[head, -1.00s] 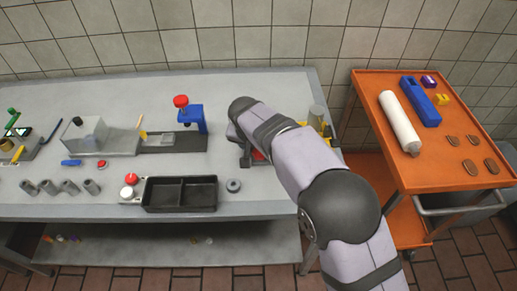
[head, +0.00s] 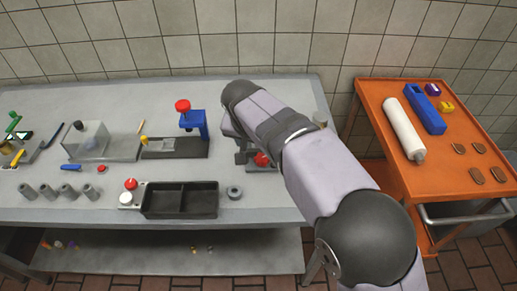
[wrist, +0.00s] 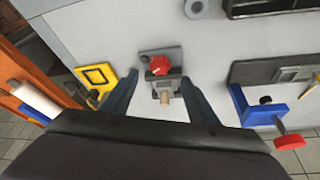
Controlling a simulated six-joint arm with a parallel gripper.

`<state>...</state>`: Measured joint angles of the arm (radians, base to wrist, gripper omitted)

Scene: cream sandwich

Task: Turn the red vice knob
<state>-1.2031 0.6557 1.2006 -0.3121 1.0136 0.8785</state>
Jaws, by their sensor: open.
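The red vice knob (wrist: 159,65) sits on a small grey vice (wrist: 170,84) near the middle of the wrist view. A short tan peg (wrist: 165,98) stands at the vice's near side. My gripper (wrist: 160,78) is open, one finger on each side of the vice, and holds nothing. I cannot tell how high the fingers are above the knob or whether they touch it. In the head view the red knob (head: 262,159) shows beside my arm, which hides part of the vice.
A blue press (head: 193,124) with a red top knob stands left of the vice; it is also in the wrist view (wrist: 258,112). A yellow-framed block (wrist: 97,75) lies on the other side. A black tray (head: 180,213) and grey ring (head: 234,193) are nearer the front edge.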

